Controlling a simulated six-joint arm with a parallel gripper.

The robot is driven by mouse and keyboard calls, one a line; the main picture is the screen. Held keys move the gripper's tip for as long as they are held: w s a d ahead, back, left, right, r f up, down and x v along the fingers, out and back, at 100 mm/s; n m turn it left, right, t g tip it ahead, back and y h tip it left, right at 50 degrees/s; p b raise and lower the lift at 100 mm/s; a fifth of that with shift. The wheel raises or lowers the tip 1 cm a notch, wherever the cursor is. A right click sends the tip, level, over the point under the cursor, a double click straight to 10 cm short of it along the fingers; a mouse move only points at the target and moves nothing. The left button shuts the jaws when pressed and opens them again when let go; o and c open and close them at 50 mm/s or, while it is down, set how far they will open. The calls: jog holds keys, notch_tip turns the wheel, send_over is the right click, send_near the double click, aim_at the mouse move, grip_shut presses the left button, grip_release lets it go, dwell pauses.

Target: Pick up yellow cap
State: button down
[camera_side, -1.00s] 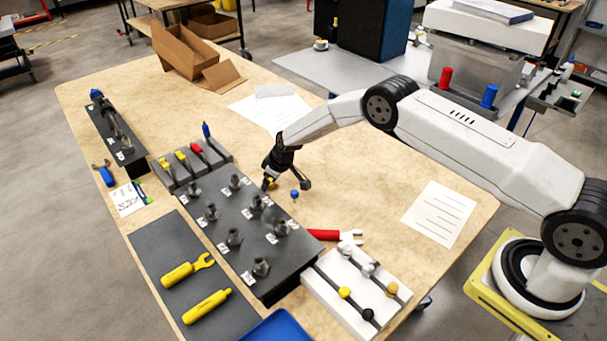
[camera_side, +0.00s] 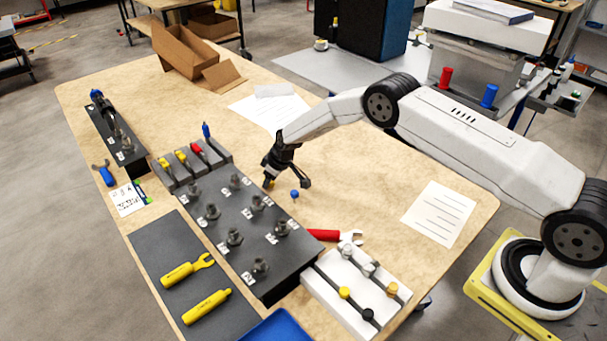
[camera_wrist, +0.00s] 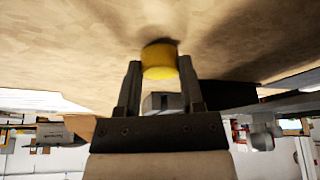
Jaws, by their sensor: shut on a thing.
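The yellow cap (camera_wrist: 159,62) is between the two fingertips of my gripper (camera_wrist: 160,75) in the wrist view, with a finger against each side. In the side view my gripper (camera_side: 285,179) is low at the tabletop, just past the far right edge of the dark fixture board. The yellow cap shows there as a small yellow spot (camera_side: 268,184) at the left fingertip. Its shadow falls on the wood close by in the wrist view. I cannot tell whether it still touches the table.
The dark board (camera_side: 262,240) with several metal fittings is to the left.

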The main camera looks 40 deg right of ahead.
aim_at(272, 182)
notch_tip(272, 182, up, 2)
jog(key=shift+r, duration=0.2)
jog(key=shift+s+r, duration=0.4)
jog(key=shift+r, duration=0.2)
jog(key=s+r, duration=0.9)
jog(key=s, duration=0.4)
jog(key=shift+d, duration=0.4)
jog(key=shift+s, duration=0.1)
jog(key=s+a+r+n, duration=0.1)
jog(key=s+a+n, duration=0.1)
jog(key=a, duration=0.1)
jog(key=s+a+r+n+g+y, duration=0.1)
jog(key=s+a+n, duration=0.1)
jog(key=a, duration=0.2)
jog(key=s+a+r+n, duration=0.1)
jog(key=s+a, duration=0.1)
jog(key=a, duration=0.2)
jog(key=shift+n+y, duration=0.3)
jog(key=shift+n, duration=0.1)
jog(key=shift+w+f, duration=0.1)
jog(key=shift+f, duration=0.1)
